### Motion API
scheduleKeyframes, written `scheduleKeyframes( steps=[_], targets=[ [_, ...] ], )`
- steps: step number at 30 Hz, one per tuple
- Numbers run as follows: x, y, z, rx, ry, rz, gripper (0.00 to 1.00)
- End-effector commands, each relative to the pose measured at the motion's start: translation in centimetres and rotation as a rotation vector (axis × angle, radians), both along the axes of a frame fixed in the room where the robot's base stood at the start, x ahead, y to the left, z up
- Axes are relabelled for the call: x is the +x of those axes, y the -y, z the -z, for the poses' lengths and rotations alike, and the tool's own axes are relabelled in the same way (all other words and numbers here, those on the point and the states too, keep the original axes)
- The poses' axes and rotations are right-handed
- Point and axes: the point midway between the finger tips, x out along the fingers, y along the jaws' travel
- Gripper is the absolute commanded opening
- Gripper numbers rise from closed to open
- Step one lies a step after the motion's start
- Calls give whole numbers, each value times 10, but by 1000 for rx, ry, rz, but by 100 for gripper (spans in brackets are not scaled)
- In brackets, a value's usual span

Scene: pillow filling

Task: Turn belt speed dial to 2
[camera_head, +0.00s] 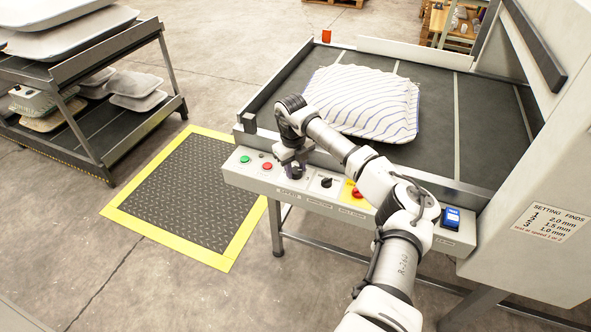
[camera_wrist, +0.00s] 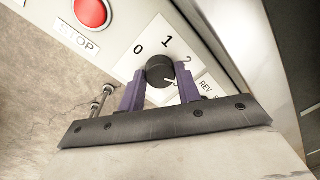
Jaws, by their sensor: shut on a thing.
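The belt speed dial is a round black knob (camera_wrist: 159,69) on a white plate in the wrist view. The figures 0 and 1 show above it, and a 2 is partly cut off at its upper right. A white mark shows at the knob's lower right; I cannot tell whether it is the pointer. My gripper (camera_wrist: 161,88) has its two purple fingers shut on the knob, one on each side. In the head view my gripper (camera_head: 293,170) is down at the front control panel (camera_head: 260,180), and the knob is largely hidden there.
Beside the dial are a green button (camera_head: 244,159), a red stop button (camera_head: 267,166), another black knob (camera_head: 326,182) and a red emergency button on yellow (camera_head: 357,193). A striped pillow (camera_head: 375,98) lies on the belt (camera_head: 450,130). A sign (camera_head: 548,222) lists settings.

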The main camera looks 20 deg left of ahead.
Motion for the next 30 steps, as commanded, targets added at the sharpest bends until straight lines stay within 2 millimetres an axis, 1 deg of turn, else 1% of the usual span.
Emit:
scheduleKeyframes(
  steps=[6,15,23,30],
  targets=[
    [1,0,1,0,6,-204,10],
    [0,0,0,0,5,-444,10],
    [0,0,0,2,5,-574,10],
    [0,0,-1,3,4,-624,10]
  ],
)
